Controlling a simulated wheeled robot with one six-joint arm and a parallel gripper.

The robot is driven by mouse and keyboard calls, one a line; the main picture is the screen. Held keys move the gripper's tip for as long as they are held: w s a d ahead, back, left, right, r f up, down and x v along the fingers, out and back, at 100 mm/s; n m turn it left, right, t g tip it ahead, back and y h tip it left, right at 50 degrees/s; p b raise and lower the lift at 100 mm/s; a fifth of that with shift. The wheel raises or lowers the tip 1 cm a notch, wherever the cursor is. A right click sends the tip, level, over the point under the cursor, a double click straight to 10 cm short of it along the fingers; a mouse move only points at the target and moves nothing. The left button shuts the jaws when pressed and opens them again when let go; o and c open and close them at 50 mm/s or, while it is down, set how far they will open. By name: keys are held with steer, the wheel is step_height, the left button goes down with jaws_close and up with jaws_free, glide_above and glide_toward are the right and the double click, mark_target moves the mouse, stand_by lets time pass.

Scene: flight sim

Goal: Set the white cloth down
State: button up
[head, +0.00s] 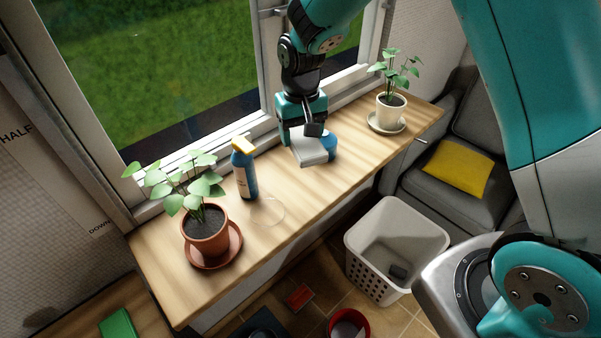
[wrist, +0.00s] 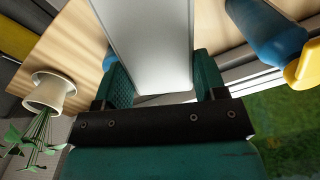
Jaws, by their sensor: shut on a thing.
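The white cloth (head: 312,149) looks like a flat, stiff white slab in the head view. My gripper (head: 305,133) is shut on it, above the wooden counter (head: 290,195) under the window. I cannot tell whether the cloth touches the wood. In the wrist view the cloth (wrist: 150,40) lies between the two teal fingers of my gripper (wrist: 160,82) and reaches out past the top edge. The cloth hides part of the counter and of a blue thing (head: 332,145) just right of it.
A blue spray bottle (head: 245,175) with a yellow-orange top stands left of the cloth. Potted plants (head: 205,235) (head: 390,108) stand on saucers at both ends. A faint ring (head: 268,211) marks bare counter. Below are a white basket (head: 368,245) and a red bowl (head: 349,325).

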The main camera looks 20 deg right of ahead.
mark_target(302, 183)
step_height(302, 183, down, 14)
steer(key=p, duration=0.3)
steer(key=shift+d+r, duration=0.1)
steer(key=shift+r, duration=0.05)
steer(key=o, duration=1.1)
step_height(302, 183, up, 12)
steer(key=b, duration=0.4)
steer(key=shift+n+y, duration=0.5)
steer(key=shift+n, duration=0.2)
steer(key=s+r, duration=0.1)
steer(key=r, duration=0.1)
steer(key=s+a+r, duration=0.1)
steer(key=s+r, duration=0.2)
steer(key=r, duration=0.1)
steer(key=shift+s+a+r, duration=0.2)
steer(key=shift+a, duration=0.15)
steer(key=s+a+r+n+y, duration=0.1)
steer(key=s+r, duration=0.4)
steer(key=s, duration=0.6)
steer(key=s+a+r+n+y, duration=0.2)
steer(key=s+r+n, duration=0.2)
steer(key=s, duration=0.7)
step_height(302, 183, up, 2)
steer(key=shift+r+n, duration=0.15)
steer(key=shift+n, duration=0.15)
